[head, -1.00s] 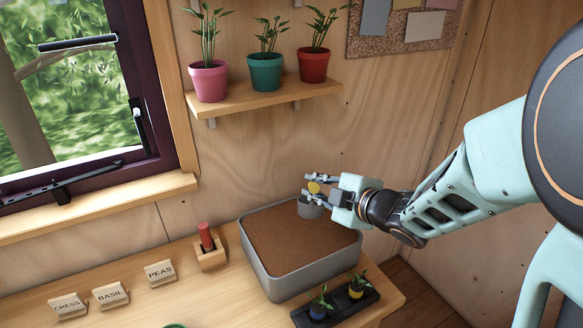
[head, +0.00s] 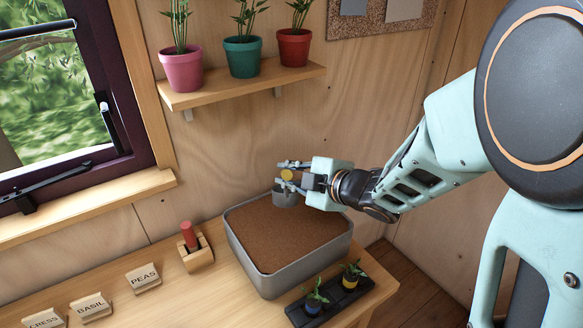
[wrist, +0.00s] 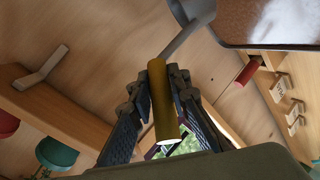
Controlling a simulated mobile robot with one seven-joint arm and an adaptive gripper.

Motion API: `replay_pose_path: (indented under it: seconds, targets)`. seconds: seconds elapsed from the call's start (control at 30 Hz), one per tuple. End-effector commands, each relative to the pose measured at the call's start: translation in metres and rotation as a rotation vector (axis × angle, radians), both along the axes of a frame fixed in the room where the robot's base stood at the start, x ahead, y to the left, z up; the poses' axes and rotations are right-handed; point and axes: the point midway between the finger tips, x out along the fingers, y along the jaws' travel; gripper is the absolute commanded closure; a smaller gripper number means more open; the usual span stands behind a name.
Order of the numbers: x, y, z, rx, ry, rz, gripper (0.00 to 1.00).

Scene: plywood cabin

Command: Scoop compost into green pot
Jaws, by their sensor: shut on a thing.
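My gripper (head: 288,176) is shut on the yellow handle of a scoop (wrist: 160,100). The scoop's grey cup (head: 284,197) is at the far side of the compost (head: 275,235); I cannot tell whether it touches it or what it holds. The cup is partly in view at the top of the wrist view (wrist: 190,10). The compost lies in a grey tub (head: 270,287) on the bench. A green pot with a plant (head: 243,57) stands on the wall shelf, between a pink and a red pot. No other green pot shows now.
A wooden holder with a red-handled tool (head: 189,237) stands left of the tub. Name blocks, including PEAS (head: 143,278), line the bench. A black tray with two seedlings (head: 330,300) is in front of the tub. The shelf (head: 245,87) overhangs behind.

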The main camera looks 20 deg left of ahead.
Motion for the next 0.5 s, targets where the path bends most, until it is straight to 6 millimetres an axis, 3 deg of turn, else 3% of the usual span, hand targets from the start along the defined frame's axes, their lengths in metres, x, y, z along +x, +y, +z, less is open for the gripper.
replay_pose_path:
  seconds: [0.5]
  targets:
    - [0.000, 0.000, -0.040, 0.002, -0.001, -0.001, 1.00]
